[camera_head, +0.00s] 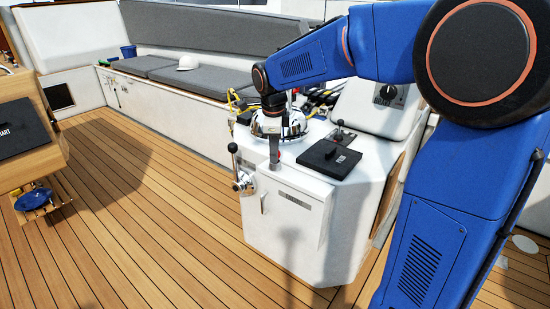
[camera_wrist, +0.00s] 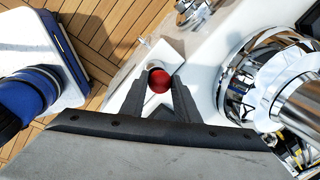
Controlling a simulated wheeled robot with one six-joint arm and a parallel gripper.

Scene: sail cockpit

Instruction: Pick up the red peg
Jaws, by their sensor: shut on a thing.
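The red peg (camera_wrist: 159,80) shows in the wrist view as a round, dark red top between my two fingertips. My gripper (camera_wrist: 158,84) is shut on it. In the head view my gripper (camera_head: 274,152) points down over the front part of the white console top, beside the chrome dome. A small bit of red shows near the fingers there, and most of the peg is hidden. I cannot tell whether the peg's lower end still touches the console.
A white console (camera_head: 290,215) stands under my gripper. A chrome winch (camera_wrist: 285,85) is close on the right in the wrist view. A black box (camera_head: 329,159) lies on the console, and a lever (camera_head: 236,165) is on its left side. The wooden deck (camera_head: 130,210) is largely clear.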

